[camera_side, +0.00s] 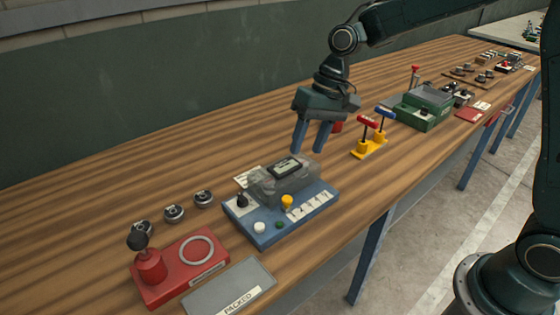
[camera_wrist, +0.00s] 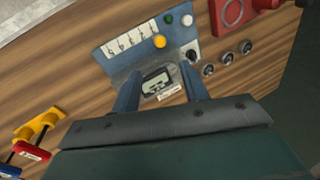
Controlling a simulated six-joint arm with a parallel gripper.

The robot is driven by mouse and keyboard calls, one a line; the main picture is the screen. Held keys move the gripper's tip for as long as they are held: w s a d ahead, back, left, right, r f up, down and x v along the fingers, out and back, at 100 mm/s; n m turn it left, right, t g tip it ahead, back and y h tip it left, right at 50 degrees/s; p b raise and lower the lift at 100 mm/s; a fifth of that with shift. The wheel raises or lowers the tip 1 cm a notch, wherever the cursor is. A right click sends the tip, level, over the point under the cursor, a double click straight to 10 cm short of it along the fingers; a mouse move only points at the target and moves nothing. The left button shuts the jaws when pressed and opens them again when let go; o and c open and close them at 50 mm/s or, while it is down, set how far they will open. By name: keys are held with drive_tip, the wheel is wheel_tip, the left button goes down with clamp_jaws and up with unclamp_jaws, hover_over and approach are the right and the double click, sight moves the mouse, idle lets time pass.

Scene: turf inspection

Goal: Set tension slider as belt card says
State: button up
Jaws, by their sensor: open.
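A blue panel (camera_side: 266,238) sits on the wooden bench; it also shows in the wrist view (camera_wrist: 105,50). It bears a yellow knob (camera_side: 287,202), probably the tension slider, beside a row of white marked plates (camera_side: 310,204) too small to read surely. The yellow knob also shows in the wrist view (camera_wrist: 160,41). A grey block on the panel carries a dark-framed piece (camera_side: 284,167). A white card (camera_side: 246,177) lies behind the panel, partly hidden; its writing is unreadable. My gripper (camera_side: 308,149) is open and empty above the grey block; its fingers flank the dark-framed piece in the wrist view (camera_wrist: 160,72).
The panel also has a black knob (camera_side: 242,200), a white button (camera_side: 260,228) and a green button (camera_side: 279,224). A red fixture (camera_side: 185,272), round metal parts (camera_side: 174,213) and a grey "PACKED" plate (camera_side: 229,289) lie left and front. A yellow stand with red and blue handles (camera_side: 370,148) is right.

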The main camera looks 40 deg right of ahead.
sight(288, 198)
drive_tip(key=x, duration=1.3)
drive_tip(key=shift+a+f, duration=0.1)
drive_tip(key=shift+f, duration=0.25)
drive_tip(key=shift+c, duration=0.3)
clamp_jaws()
